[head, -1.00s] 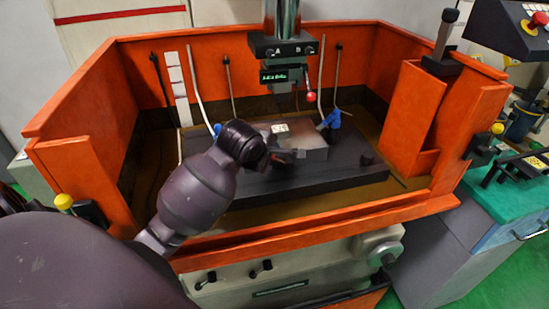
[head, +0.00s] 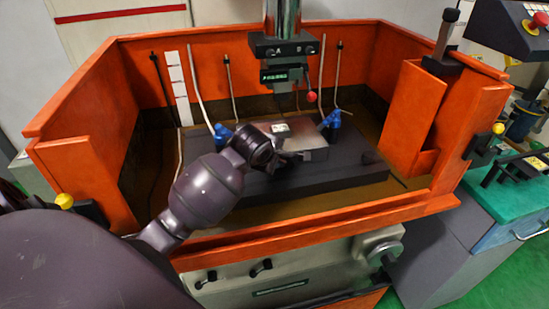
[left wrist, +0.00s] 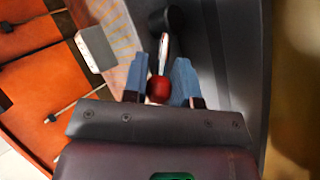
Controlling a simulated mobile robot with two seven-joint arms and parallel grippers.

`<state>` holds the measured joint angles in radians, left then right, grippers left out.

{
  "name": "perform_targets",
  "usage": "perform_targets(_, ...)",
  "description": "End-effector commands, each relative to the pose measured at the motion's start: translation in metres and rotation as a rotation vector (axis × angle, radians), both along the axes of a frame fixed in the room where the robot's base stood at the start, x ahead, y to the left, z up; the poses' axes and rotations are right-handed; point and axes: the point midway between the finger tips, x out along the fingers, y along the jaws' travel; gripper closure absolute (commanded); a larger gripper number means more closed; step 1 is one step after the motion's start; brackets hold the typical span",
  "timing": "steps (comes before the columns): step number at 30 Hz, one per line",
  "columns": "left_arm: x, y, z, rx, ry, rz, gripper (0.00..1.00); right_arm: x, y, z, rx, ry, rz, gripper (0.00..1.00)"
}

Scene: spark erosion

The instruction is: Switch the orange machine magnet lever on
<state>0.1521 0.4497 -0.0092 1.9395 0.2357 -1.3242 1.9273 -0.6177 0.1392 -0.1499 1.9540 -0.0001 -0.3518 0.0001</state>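The magnet lever shows in the left wrist view as a pale shaft with a red ball knob (left wrist: 157,89). Its shaft runs to a dark round pivot on the dark grey face of the magnet block. My left gripper (left wrist: 160,78) stands around the knob, its two blue-grey fingers apart with the knob between them. Whether the fingers touch the knob is hard to tell. In the head view my left gripper (head: 292,156) is at the front of the black magnet block (head: 330,175), and the lever is hidden there. My right gripper is not in view.
The orange tank wall (head: 330,218) surrounds the block. A steel workpiece (head: 305,143) and two blue nozzles (head: 222,134) sit on the block. The machine head (head: 283,48) hangs above, with another red ball (head: 311,97). An orange column (head: 412,112) stands at the right.

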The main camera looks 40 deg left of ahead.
Motion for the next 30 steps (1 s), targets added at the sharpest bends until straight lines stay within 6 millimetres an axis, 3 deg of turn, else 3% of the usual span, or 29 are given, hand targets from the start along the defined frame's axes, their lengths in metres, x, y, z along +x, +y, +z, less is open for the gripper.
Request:
perform_targets(3, -0.002, 0.000, -0.004, -0.002, 0.010, 0.000, 1.00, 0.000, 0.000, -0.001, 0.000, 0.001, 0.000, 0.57)
perform_targets(14, 0.000, -0.002, -0.004, 0.024, 0.043, 0.000, 1.00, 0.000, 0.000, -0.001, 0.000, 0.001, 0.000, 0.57)
perform_targets(30, 0.012, -0.014, 0.009, 0.257, 0.318, -0.002, 1.00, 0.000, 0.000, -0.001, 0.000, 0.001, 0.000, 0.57)
